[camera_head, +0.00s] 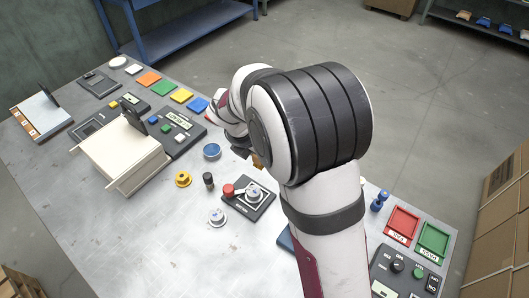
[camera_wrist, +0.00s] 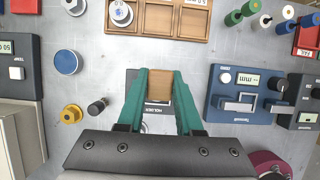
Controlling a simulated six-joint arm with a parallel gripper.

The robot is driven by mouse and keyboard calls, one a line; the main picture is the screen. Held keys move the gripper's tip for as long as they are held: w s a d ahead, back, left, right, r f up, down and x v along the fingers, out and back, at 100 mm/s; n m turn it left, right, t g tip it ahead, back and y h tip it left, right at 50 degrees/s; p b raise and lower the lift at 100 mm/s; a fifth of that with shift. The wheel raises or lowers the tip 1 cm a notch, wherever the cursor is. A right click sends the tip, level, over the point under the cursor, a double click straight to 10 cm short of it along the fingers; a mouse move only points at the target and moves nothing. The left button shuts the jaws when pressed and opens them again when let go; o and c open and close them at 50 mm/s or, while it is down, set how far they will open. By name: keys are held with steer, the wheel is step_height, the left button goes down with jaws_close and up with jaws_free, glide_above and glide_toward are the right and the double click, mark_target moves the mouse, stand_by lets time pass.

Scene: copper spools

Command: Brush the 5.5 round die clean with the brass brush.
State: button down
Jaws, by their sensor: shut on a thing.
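My gripper (camera_wrist: 160,80) is shut on a wooden block, which I take for the brass brush (camera_wrist: 159,86), in the wrist view. Its bristles are hidden. It hangs over a black plate lettered "HOLDER" (camera_wrist: 131,76), mostly covered by my fingers. There the black holder plate (camera_head: 264,207) carries a round silver piece, perhaps the die (camera_head: 254,195), beside a red-knobbed lever (camera_head: 228,190). Another silver round piece (camera_head: 217,216) lies in front of the plate. I cannot read which is 5.5.
A wooden compartment tray (camera_wrist: 187,22) holds a silver round piece (camera_wrist: 121,13). A blue round item (camera_wrist: 67,62), a yellow piece (camera_wrist: 71,113) and a black peg (camera_wrist: 97,107) stand left. A blue gauge (camera_wrist: 225,104) is right. A white box (camera_head: 120,155) stands left of the holder.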

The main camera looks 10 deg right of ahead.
steer(key=shift+s+a, duration=0.35)
steer(key=shift+s, duration=0.35)
steer(key=shift+f, duration=3.65)
steer(key=shift+s+a+f, duration=0.1)
steer(key=shift+f, duration=0.15)
steer(key=shift+s+a+f, duration=0.1)
steer(key=shift+s+a, duration=1.15)
steer(key=shift+a, duration=0.05)
steer(key=shift+w+d, duration=1.35)
steer(key=shift+d, duration=0.1)
steer(key=shift+r, duration=4.1)
steer(key=shift+w, duration=0.1)
